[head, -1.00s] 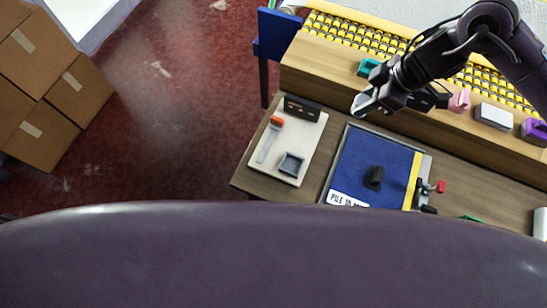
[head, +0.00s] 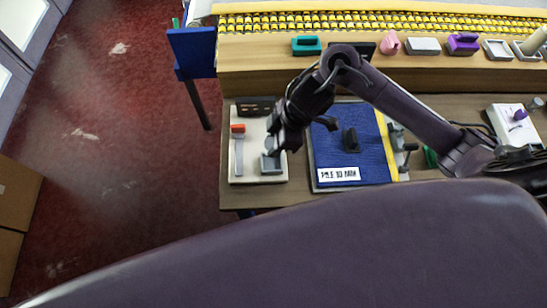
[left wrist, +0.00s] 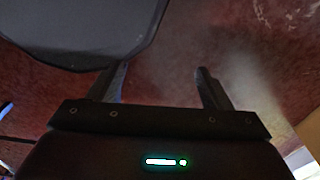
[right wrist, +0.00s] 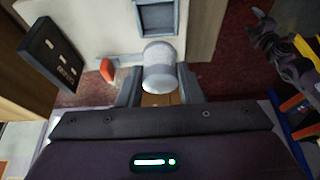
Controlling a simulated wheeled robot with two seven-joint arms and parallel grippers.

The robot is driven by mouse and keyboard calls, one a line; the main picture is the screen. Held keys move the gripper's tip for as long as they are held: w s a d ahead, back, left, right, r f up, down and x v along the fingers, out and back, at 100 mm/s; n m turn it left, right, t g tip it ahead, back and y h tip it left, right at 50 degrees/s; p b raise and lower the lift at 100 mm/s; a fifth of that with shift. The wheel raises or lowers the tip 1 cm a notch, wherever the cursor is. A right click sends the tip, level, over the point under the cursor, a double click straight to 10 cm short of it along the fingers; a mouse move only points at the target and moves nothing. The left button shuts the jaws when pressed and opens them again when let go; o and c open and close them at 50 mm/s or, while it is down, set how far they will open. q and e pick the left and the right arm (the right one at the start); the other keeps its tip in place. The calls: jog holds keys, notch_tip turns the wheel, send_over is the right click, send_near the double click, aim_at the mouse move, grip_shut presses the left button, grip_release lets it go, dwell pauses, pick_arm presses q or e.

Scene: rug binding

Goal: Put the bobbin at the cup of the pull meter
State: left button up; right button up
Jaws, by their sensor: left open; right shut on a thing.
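The pull meter is a pale board (head: 249,172) at the left end of the table. It has a black display block (head: 255,107), an orange-tipped slider (head: 238,129) and a square grey cup (head: 270,166). My right gripper (head: 272,146) is over the board close to the cup. In the right wrist view the gripper (right wrist: 160,82) is shut on a pale grey rounded bobbin (right wrist: 159,66). The cup (right wrist: 157,17) shows just beyond the bobbin, apart from it in the picture. My left gripper (left wrist: 162,76) is open and empty, away from the table.
A wooden ledge (head: 255,64) behind holds a teal block (head: 307,46) and other small items. A blue chair-like object (head: 192,52) stands at the back left.

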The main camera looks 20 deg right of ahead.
notch_tip(320, 180, down, 4)
jog(key=shift+r, duration=0.1)
notch_tip(320, 180, down, 4)
jog(key=shift+f, duration=0.1)
pick_arm(q)
jog(key=shift+a+f, duration=0.15)
jog(key=shift+a, duration=0.3)
jog(key=shift+d, duration=0.1)
pick_arm(e)
jog(key=shift+f, duration=0.1)
jog(key=shift+f, duration=0.15)
pick_arm(q)
jog(key=shift+f, duration=0.1)
pick_arm(e)
jog(key=o, duration=1)
